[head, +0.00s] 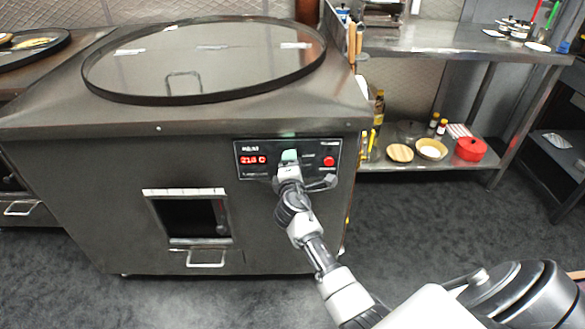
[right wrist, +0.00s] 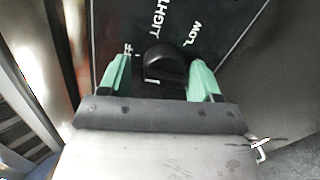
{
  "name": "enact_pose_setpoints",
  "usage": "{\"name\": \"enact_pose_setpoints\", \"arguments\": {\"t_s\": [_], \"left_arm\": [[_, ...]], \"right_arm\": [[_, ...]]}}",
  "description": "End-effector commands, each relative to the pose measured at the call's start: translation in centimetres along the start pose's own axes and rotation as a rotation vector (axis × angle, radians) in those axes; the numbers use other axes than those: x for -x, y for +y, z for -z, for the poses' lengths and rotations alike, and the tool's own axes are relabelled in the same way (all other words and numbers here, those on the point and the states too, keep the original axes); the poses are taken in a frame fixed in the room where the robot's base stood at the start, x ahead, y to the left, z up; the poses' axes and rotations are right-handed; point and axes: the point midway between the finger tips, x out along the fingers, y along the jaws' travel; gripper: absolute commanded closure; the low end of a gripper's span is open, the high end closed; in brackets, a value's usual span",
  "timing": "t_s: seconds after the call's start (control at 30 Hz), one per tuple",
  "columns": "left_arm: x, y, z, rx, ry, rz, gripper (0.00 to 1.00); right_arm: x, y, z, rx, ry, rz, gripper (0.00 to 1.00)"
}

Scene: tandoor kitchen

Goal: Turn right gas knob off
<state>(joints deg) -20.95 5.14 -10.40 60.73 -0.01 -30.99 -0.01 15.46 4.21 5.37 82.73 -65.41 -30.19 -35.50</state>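The black knob (right wrist: 165,66) sits on a dark panel with white lettering that reads LIGHT and LOW, plus a partly hidden label at the left. My right gripper (right wrist: 160,78) is open, with one green finger on each side of the knob and a gap on both sides. In the head view my right gripper (head: 289,156) is at the middle of the control panel (head: 246,174) on the tandoor's front and hides the knob there. I cannot tell where the knob points. My left gripper is in neither view.
The panel has a red display (head: 253,160) and a red button (head: 329,161). Below is a square opening (head: 190,216) with a handle (head: 206,258). A round lid (head: 205,60) covers the tandoor top. Metal shelves (head: 450,42) with jars and bowls stand at the right.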

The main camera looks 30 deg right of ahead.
Motion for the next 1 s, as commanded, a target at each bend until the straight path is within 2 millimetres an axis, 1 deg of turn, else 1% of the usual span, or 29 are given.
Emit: {"name": "enact_pose_setpoints", "arguments": {"t_s": [0.27, 0.37, 0.47, 0.6, 0.8, 0.9, 1.0], "left_arm": [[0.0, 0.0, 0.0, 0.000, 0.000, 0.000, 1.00], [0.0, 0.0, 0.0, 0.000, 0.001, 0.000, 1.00], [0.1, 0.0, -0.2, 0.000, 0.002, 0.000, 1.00], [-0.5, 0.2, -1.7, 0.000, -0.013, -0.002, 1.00], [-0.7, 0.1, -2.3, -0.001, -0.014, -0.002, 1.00], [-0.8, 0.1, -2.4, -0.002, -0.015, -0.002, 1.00], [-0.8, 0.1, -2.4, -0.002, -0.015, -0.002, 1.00]], "right_arm": [[0.1, -0.3, 0.1, 0.000, 0.001, 0.006, 0.30], [0.5, -0.3, 0.1, -0.001, 0.002, 0.007, 0.30], [1.7, -0.4, 0.1, 0.000, 0.002, 0.008, 0.30], [4.4, -0.3, 0.1, -0.001, 0.004, 0.007, 0.30], [8.3, -0.3, 0.1, -0.001, 0.002, 0.006, 0.30], [9.7, -0.3, 0.1, -0.001, 0.002, 0.006, 0.30], [10.5, -0.2, 0.1, 0.000, 0.001, 0.005, 0.30]]}}
